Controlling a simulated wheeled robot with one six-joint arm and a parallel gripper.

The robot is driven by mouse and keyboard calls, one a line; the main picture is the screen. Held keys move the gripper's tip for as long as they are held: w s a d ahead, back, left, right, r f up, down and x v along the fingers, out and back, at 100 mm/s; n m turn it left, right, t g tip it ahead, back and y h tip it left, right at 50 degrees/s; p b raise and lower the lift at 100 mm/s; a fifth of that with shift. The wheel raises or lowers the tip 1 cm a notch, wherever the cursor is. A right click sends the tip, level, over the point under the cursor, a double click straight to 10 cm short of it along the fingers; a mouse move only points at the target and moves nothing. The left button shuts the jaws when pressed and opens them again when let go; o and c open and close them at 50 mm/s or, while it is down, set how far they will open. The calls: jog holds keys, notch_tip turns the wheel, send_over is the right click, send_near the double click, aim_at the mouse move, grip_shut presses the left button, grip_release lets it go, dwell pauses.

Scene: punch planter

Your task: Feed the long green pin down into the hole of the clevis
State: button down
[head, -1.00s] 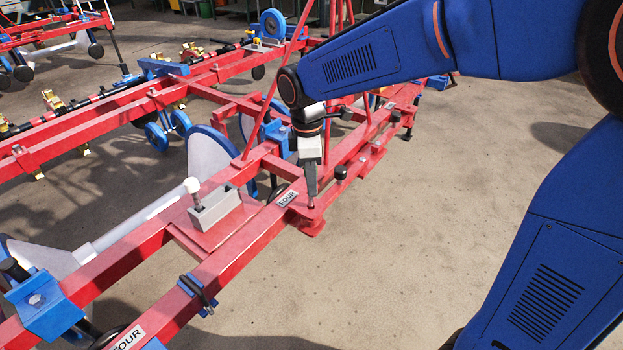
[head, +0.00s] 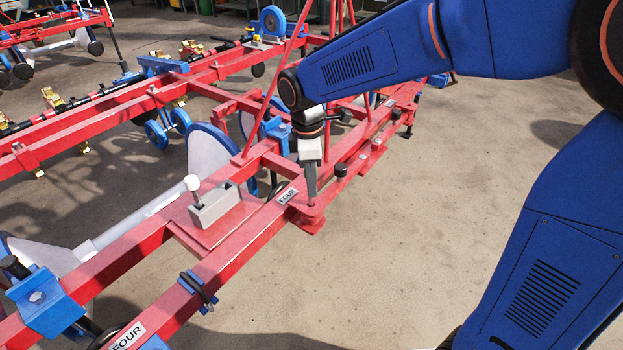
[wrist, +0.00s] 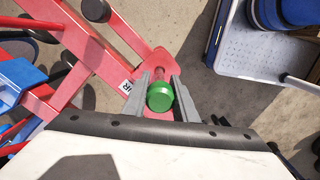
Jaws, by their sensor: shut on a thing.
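The green pin (wrist: 160,97) shows in the wrist view as a round green head between the two grey fingers. My gripper (wrist: 160,88) is shut on it, with a finger on each side. In the wrist view, the red clevis plate (wrist: 158,58) lies beyond the pin, with a small pinkish round part close to the head. In the head view, my gripper (head: 311,200) points down just over the red clevis (head: 308,216) at the frame's side. The fingers hide the pin there. The hole is hidden, so I cannot tell how deep the pin sits.
The red planter frame (head: 228,268) runs diagonally past the clevis, with a white-topped lever (head: 192,184) on a grey block to the left. A black knob (head: 341,170) stands to the right of my gripper. Bare concrete floor (head: 420,230) lies to the right.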

aim_at(312, 205)
jog(key=shift+f, duration=2.6)
jog(key=shift+r, duration=0.2)
jog(key=shift+r, duration=1.2)
jog(key=shift+f, duration=1.15)
dwell(1.0)
jog(key=shift+r, duration=1.2)
jog(key=shift+r, duration=0.1)
jog(key=shift+f, duration=0.35)
